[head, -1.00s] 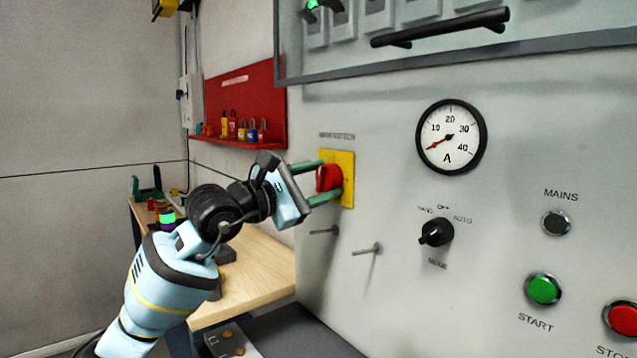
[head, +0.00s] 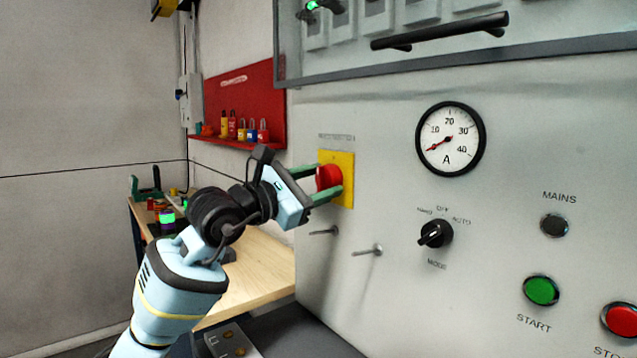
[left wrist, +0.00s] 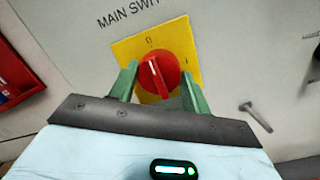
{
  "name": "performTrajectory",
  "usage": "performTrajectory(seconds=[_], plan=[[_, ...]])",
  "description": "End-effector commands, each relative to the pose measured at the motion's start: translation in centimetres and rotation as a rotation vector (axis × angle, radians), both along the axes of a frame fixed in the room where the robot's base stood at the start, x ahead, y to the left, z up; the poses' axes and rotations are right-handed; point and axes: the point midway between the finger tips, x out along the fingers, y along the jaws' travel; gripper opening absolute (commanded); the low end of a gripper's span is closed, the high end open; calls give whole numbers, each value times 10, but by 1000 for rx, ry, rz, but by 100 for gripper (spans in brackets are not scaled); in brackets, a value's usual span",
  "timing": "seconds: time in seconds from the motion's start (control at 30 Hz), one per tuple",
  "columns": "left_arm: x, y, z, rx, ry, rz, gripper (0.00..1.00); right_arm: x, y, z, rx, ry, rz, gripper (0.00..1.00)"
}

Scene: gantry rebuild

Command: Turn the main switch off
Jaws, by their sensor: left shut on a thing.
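The main switch is a red rotary knob (head: 329,177) on a yellow plate (head: 347,158) on the grey panel. In the left wrist view the knob (left wrist: 170,72) carries a white line along its ridge, roughly in line with the "0" mark; the "I" mark is to the right. My left gripper (head: 318,182) is shut on the knob, with one green finger on each side. The left gripper's fingers (left wrist: 158,84) also flank it in the left wrist view. The exact finger contact is partly hidden. My right gripper is not in view.
Two metal pegs (head: 368,250) stick out of the panel below the switch. A black mode selector (head: 436,234), an ammeter (head: 450,139) and green and red buttons are to the right. A red padlock board (head: 247,92) and wooden bench (head: 262,268) are at the left.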

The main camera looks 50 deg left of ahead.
Motion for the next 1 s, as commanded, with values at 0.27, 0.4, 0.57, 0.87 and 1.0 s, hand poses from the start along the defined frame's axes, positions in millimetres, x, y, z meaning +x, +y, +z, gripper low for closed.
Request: performTrajectory(seconds=[0.27, 0.4, 0.57, 0.87, 1.0], plan=[[0, 0, 1, -1, -1, 0, 69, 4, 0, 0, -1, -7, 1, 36], [0, 0, 0, -1, -1, 0, 69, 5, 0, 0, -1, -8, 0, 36], [-3, 0, -1, 0, 0, 0, 69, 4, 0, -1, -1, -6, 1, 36], [-37, 3, -8, -1, 2, 0, 69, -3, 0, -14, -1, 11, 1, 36], [-55, 5, -10, 1, 1, 1, 69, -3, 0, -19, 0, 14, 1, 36]])
